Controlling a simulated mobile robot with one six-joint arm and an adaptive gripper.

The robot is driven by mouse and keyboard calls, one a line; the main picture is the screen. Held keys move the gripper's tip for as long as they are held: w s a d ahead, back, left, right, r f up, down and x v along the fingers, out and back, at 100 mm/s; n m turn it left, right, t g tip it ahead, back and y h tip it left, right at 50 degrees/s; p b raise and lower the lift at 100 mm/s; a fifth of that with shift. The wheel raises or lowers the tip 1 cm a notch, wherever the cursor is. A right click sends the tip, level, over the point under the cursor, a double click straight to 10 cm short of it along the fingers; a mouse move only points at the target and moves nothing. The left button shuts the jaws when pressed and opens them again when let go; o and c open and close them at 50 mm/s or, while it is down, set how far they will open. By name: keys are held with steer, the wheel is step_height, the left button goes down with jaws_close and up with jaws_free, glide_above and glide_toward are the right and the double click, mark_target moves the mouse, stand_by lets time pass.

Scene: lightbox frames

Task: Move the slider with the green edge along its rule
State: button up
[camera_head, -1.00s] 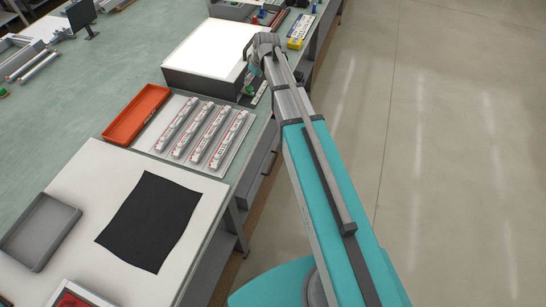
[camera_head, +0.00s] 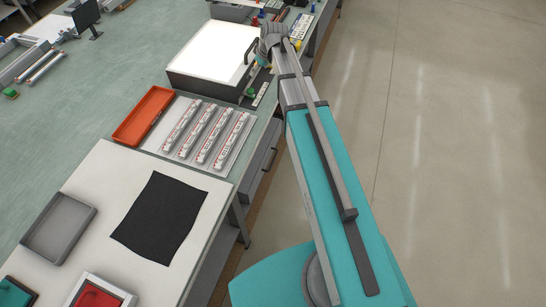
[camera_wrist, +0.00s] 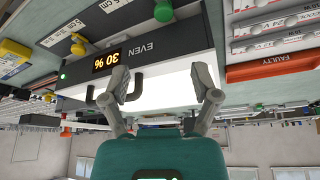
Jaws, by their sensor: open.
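The lightbox (camera_head: 212,52) has a bright white top and dark sides. In the upside-down wrist view its front (camera_wrist: 150,45) shows an orange "30 %" display and the word "EVEN". Beside that front are dark strips with white scales (camera_wrist: 62,32), a green piece (camera_wrist: 78,46) and a yellow knob (camera_wrist: 163,12). I cannot tell which of these is the slider's green edge. A small green piece (camera_head: 249,92) also shows by the box's near right corner in the head view. My gripper (camera_wrist: 163,88) is open and empty, its fingers apart in front of the lit box, touching no scale.
An orange tray (camera_head: 143,116) and a board (camera_head: 236,168) with several white labelled bars lie nearer. A black cloth (camera_head: 160,218) and grey tray (camera_head: 58,228) lie on the white surface. The bench edge is on the right, with open floor (camera_head: 450,150) beyond.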

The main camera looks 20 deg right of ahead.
steer(key=s+a+f+m+g+h+b, duration=0.1)
steer(key=s+f+m+b, duration=0.15)
steer(key=s, duration=0.75)
steer(key=s+a+f+m+g+h+b, duration=0.1)
steer(key=s+f+m+g+b, duration=0.15)
steer(key=s, duration=0.85)
steer(key=s+f+b, duration=0.1)
steer(key=f+b, duration=0.8)
steer(key=s+f+m+b, duration=0.1)
steer(key=s+f+b, duration=0.1)
steer(key=f+b, duration=0.7)
steer(key=shift+s+f, duration=0.3)
steer(key=shift+f, duration=0.2)
step_height(320, 180, up, 12)
steer(key=p, duration=1.1)
steer(key=shift+f, duration=0.25)
